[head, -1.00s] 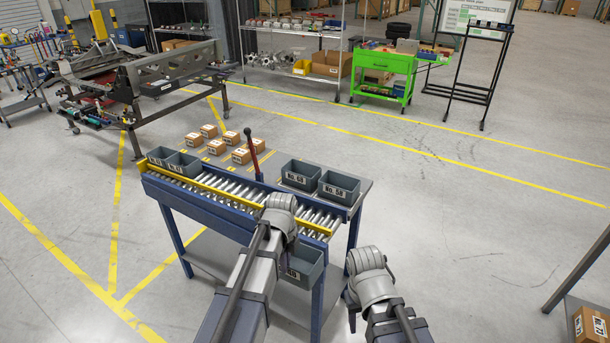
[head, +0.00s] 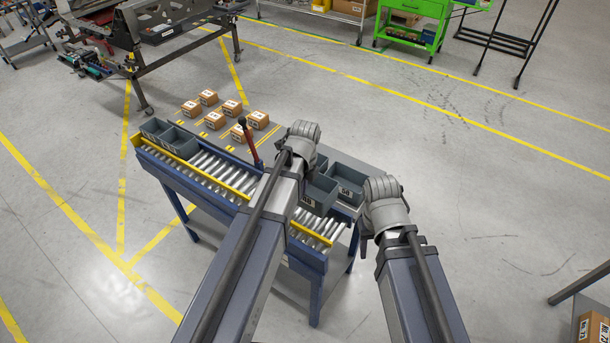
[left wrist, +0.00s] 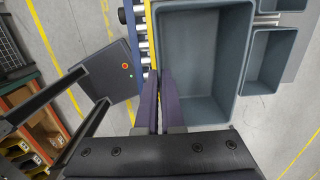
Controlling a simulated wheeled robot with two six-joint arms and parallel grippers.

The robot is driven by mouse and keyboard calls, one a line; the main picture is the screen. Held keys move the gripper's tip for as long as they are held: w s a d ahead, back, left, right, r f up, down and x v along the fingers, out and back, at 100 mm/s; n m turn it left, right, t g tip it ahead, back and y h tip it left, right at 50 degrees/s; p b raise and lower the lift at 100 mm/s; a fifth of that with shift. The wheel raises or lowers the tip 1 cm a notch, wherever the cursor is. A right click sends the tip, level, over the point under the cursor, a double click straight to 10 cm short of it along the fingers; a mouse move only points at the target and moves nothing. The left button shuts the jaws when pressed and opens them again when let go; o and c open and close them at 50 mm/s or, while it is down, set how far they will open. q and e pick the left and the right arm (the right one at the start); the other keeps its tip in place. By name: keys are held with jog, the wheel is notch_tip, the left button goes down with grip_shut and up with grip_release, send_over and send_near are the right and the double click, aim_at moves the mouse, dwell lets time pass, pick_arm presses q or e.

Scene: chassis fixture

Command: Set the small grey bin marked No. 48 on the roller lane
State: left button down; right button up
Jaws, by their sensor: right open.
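The small grey bin (head: 318,190) is over the right part of the roller lane (head: 205,165), its label partly covered by my left arm. My left gripper (left wrist: 160,95) is shut on the rim of this bin (left wrist: 205,60) in the left wrist view. In the head view its fingers are hidden behind its own wrist. The bin overlaps the yellow rail, with rollers showing on its left in the wrist view. I cannot tell if it touches anything below. My right gripper (head: 367,246) is open and empty, pointing down at the right of the bench.
Another grey bin (head: 346,182) stands at the bench's right end, with one more partly hidden behind. Two grey bins (head: 170,138) stand at the lane's left end.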

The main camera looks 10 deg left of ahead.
aim_at(301, 206)
pick_arm(q)
jog(key=f+b, duration=0.7)
jog(key=shift+s, duration=0.25)
dwell(0.4)
dwell(0.9)
jog(key=shift+f+b, duration=1.35)
jog(key=shift+b, duration=0.1)
jog(key=c, duration=1)
grip_release()
jog(key=shift+r, duration=0.15)
